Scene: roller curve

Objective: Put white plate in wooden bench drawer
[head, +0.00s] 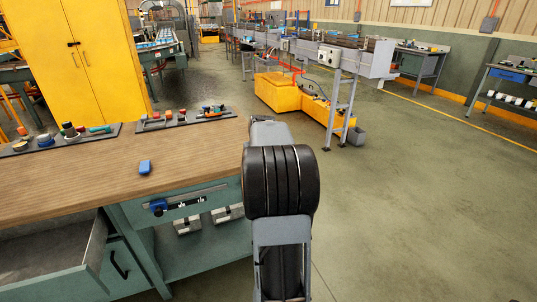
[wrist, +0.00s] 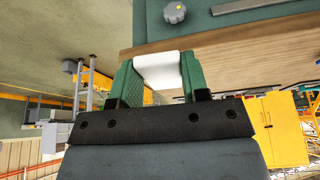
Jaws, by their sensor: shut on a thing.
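The white plate (wrist: 158,72) shows in the wrist view as a small white piece between the two green fingers of my gripper (wrist: 160,66), which is shut on it. In the head view my own arm hides the gripper and plate. The bench has a wooden top (head: 95,190) and a green frame. Its drawer (head: 95,255) is pulled open at the lower left of the head view, and the visible part of its inside is bare. In the wrist view the plate is close to the bench's wooden edge (wrist: 235,38).
Open floor (head: 420,210) lies to the right.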

